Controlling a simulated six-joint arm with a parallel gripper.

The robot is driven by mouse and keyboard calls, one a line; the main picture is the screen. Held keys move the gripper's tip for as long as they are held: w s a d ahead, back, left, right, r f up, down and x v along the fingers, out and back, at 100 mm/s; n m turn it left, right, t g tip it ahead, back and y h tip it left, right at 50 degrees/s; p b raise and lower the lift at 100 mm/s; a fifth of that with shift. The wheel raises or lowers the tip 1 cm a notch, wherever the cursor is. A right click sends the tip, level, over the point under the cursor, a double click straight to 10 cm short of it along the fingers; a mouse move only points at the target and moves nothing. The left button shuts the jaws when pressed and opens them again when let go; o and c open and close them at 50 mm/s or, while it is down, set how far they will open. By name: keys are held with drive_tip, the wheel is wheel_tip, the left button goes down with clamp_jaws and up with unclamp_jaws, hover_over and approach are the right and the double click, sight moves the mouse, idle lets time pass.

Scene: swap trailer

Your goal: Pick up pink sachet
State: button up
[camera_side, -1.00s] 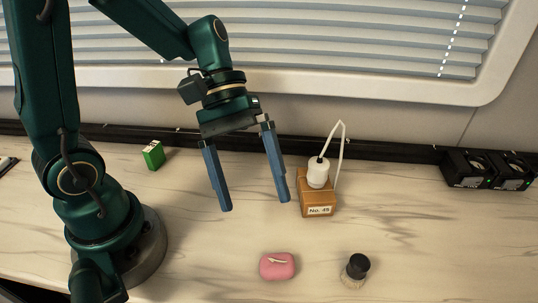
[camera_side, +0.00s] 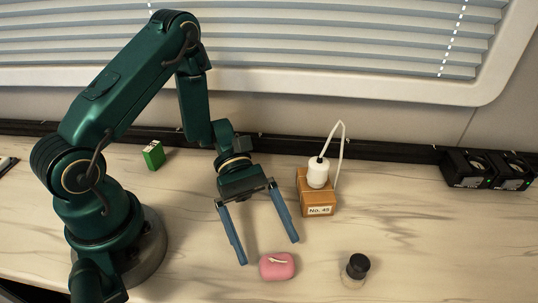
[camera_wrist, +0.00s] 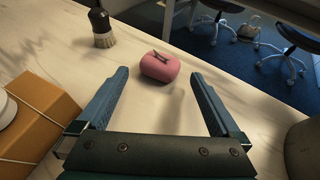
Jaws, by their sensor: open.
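My gripper (camera_side: 270,254) has two long blue fingers, spread wide and empty. In the side view the fingertips are just behind the sachet, apparently above the table. In the wrist view the sachet (camera_wrist: 159,66) lies beyond the fingertips, roughly centred between them, and my gripper (camera_wrist: 161,82) is not touching it.
A wooden block (camera_side: 316,198) marked No. 45, with a white corded cylinder (camera_side: 318,173), stands behind the fingers. A dark-topped brush (camera_side: 356,268) is right of the sachet. A green box (camera_side: 153,155) and black fan units (camera_side: 487,170) are farther away. The table's front right is clear.

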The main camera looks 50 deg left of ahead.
sight(276, 266)
drive_tip(key=shift+x, duration=1.4)
drive_tip(key=shift+c, duration=0.3)
drive_tip(key=c, duration=1.3)
drive_tip(key=shift+r, duration=0.1)
